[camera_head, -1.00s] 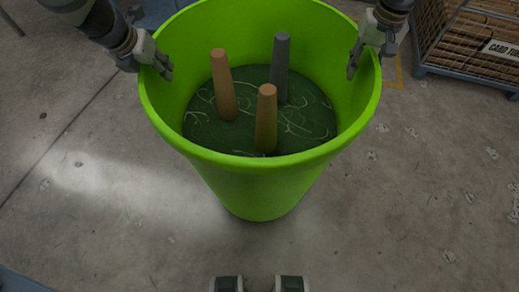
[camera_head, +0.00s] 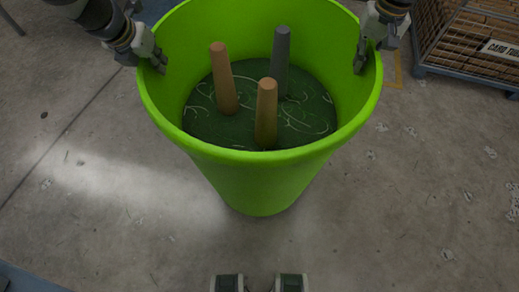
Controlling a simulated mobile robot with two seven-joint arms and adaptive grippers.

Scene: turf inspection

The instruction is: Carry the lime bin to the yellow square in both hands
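The lime bin (camera_head: 255,185) stands upright in the middle of the view, its open top towards me. My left gripper (camera_head: 158,62) is at the left rim and my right gripper (camera_head: 361,60) at the right rim, with fingers over the wall. Both appear shut on the rim; the outer fingers are hidden. A strip of yellow marking (camera_head: 397,72) shows on the floor beyond the bin's right side; the bin hides whatever else of it lies behind.
Inside the bin, two tan pegs (camera_head: 266,112) (camera_head: 224,80) and a grey peg (camera_head: 281,62) stand on dark green material (camera_head: 205,122). A wire-sided cart (camera_head: 465,45) of brown stock stands at the far right. The near concrete floor (camera_head: 400,200) is clear.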

